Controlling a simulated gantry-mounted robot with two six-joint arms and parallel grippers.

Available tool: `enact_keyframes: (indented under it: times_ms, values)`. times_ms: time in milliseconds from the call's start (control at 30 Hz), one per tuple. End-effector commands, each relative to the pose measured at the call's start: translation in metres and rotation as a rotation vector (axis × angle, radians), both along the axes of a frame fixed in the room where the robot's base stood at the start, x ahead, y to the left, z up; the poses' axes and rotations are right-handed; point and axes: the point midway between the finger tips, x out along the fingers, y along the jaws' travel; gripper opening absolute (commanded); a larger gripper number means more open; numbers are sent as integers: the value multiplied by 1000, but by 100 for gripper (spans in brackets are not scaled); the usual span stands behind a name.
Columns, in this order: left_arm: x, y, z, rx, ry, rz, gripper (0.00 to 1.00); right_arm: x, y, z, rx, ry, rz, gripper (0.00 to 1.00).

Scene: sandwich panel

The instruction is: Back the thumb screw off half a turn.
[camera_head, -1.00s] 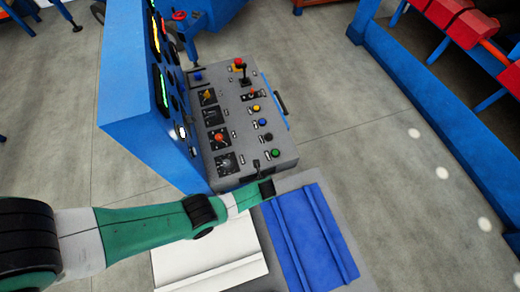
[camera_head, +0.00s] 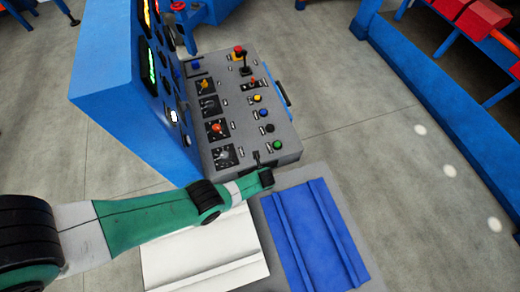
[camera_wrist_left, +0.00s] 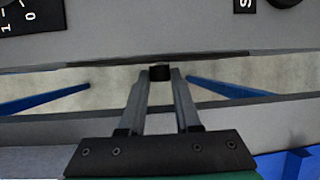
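The grey control panel (camera_head: 228,112) stands beside the blue cabinet. A small dark knob (camera_wrist_left: 160,72), probably the thumb screw, shows at the panel's lower edge in the left wrist view. It lies between the fingertips of my left gripper (camera_wrist_left: 161,78). The fingers are apart, and the knob about fills the gap; I cannot tell if they press on it. In the head view my left gripper (camera_head: 266,178) is at the panel's near edge, just below a small dark lever-like part (camera_head: 257,158). The wrist hides the knob there. My right gripper is not in view.
Several knobs and buttons, including a green button (camera_head: 277,145) and a silver knob (camera_head: 226,155), sit on the panel top. The blue cabinet (camera_head: 120,110) rises left. A white tray (camera_head: 160,262) and a blue tray (camera_head: 320,235) lie in front. Floor is open at right.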

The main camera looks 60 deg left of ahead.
Motion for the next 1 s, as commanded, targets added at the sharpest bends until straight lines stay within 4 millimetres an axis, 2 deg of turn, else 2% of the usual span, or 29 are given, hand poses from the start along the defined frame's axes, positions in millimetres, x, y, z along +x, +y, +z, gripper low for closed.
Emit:
enact_keyframes:
  times_ms: [33, 100, 133, 367, 567, 733, 1000]
  values:
    - [0, 0, 0, 0, 0, 0, 13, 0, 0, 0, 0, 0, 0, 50]
    - [0, 0, 0, 0, 0, 0, 1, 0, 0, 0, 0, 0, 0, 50]
    - [0, 0, 0, 0, 1, 0, 0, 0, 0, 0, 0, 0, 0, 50]
    - [-2, 0, 1, -6, -18, 1, 0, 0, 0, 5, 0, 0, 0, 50]
    - [-9, 2, 0, -58, -192, 4, 0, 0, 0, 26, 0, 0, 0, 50]
    - [-9, 3, -3, -98, -333, 3, 0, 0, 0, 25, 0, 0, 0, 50]
    - [-7, 2, -2, -106, -359, 2, 0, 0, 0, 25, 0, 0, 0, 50]
